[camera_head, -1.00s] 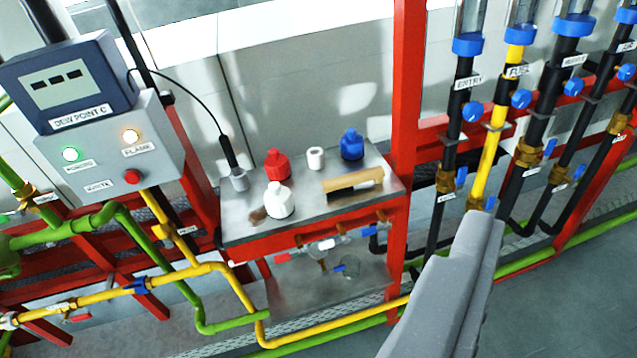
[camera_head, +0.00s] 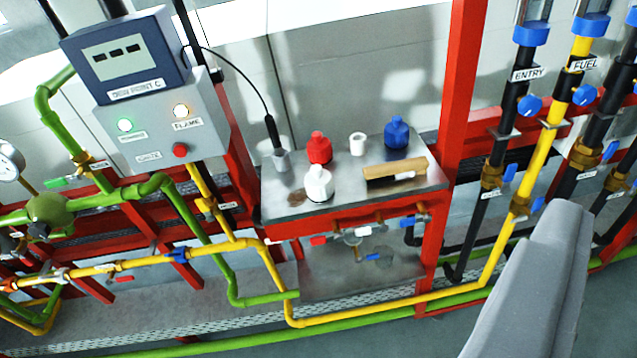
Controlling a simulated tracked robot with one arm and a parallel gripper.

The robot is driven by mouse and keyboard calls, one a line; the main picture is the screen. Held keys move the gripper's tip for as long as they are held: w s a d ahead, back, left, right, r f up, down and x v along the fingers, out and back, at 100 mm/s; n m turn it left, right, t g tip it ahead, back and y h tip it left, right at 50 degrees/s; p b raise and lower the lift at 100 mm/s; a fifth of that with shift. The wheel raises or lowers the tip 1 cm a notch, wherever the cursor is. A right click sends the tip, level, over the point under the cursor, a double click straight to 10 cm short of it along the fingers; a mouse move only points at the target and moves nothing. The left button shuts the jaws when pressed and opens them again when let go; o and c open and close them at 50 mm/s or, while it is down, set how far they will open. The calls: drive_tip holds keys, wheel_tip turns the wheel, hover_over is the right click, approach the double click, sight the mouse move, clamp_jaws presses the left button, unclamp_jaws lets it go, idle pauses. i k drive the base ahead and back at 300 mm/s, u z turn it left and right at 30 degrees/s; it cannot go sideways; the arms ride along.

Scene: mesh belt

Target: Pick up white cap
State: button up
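A white cap-like piece (camera_head: 318,184), a small bottle shape with a narrower top, stands at the front of a grey metal shelf (camera_head: 285,208). A smaller white ring-like piece (camera_head: 357,144) stands behind it; I cannot tell for sure which of the two is the white cap. A red bottle-shaped piece (camera_head: 319,148) and a blue one (camera_head: 396,133) stand on the same shelf. A grey part of my gripper (camera_head: 545,285) reaches in at the lower right, well apart from the shelf. Its fingertips cannot be made out separately.
A brush with a wooden back (camera_head: 394,169) lies at the shelf's right. A probe stands in a grey holder (camera_head: 281,160) at its left. A control box (camera_head: 160,135), a red post (camera_head: 462,80), and green and yellow pipes (camera_head: 385,308) surround the shelf.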

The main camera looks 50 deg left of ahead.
sight(320, 184)
drive_tip(key=u, duration=3.4)
drive_tip(key=k, duration=1.15)
drive_tip(key=z, duration=1.8)
drive_tip(key=i, duration=0.75)
